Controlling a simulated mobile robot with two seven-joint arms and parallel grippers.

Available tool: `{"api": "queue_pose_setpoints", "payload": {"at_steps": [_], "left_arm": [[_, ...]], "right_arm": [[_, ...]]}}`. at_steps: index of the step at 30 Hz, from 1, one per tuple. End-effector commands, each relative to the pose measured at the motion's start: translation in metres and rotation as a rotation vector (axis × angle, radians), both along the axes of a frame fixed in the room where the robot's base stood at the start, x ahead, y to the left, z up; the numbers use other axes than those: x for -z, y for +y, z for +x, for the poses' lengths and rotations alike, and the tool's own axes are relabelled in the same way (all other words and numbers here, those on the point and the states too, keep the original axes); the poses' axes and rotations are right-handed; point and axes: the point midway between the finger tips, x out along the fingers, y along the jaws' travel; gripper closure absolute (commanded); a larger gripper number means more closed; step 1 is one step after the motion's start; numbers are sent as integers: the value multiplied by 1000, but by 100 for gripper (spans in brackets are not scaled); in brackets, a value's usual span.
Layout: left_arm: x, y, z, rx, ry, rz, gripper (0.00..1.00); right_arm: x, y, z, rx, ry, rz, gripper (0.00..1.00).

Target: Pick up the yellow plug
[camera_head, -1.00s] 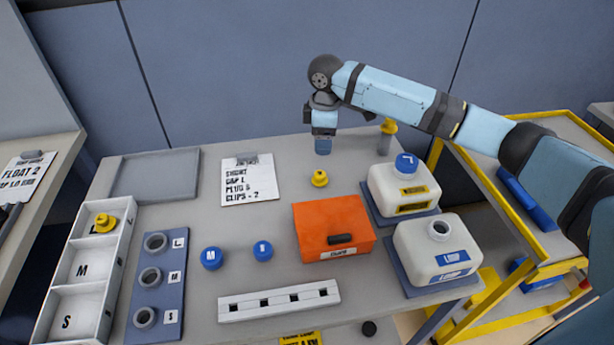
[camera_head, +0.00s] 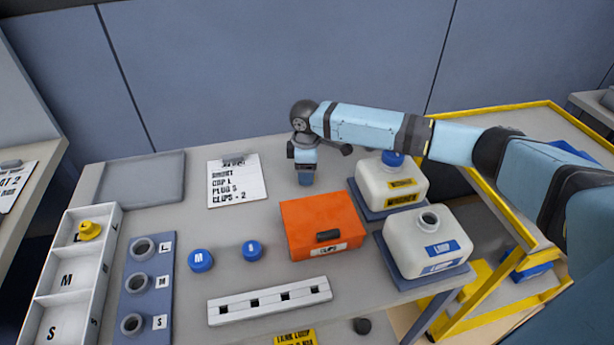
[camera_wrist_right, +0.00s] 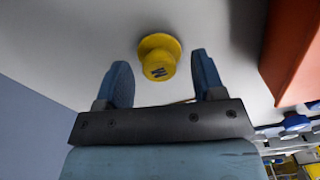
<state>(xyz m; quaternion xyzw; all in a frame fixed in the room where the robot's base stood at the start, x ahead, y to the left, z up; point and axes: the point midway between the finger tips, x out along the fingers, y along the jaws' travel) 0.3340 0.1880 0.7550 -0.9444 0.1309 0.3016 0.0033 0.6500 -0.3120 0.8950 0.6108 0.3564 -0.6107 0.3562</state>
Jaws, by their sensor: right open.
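A yellow plug (camera_wrist_right: 158,57) with a dark letter on its top stands on the grey table in the right wrist view. It lies between and just beyond the two blue fingertips of my right gripper (camera_head: 306,180), which is open and empty. In the head view this plug is hidden behind the gripper, which points down over the table behind the orange box. A second yellow plug (camera_head: 89,230) sits in the top compartment of the white tray (camera_head: 66,247) at the left. My left gripper is not in view.
The orange box (camera_head: 318,217) stands close in front of the gripper, with two white jugs (camera_head: 390,187) to its right. Two blue caps (camera_head: 252,250), a white slotted bar (camera_head: 268,302) and a paper list (camera_head: 237,185) lie on the table.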

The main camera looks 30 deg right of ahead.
Motion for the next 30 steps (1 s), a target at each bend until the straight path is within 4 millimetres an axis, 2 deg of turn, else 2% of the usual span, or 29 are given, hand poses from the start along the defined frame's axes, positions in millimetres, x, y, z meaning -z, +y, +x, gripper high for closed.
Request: {"api": "queue_pose_setpoints", "payload": {"at_steps": [4,12,17,18,30], "left_arm": [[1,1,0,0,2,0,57],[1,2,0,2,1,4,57],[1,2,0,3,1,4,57],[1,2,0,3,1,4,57],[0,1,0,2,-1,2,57]], "right_arm": [[16,0,0,0,0,0,37],[19,-1,0,0,0,0,37],[19,-1,0,0,0,0,74],[19,-1,0,0,0,0,78],[14,0,0,0,-1,0,78]]}}
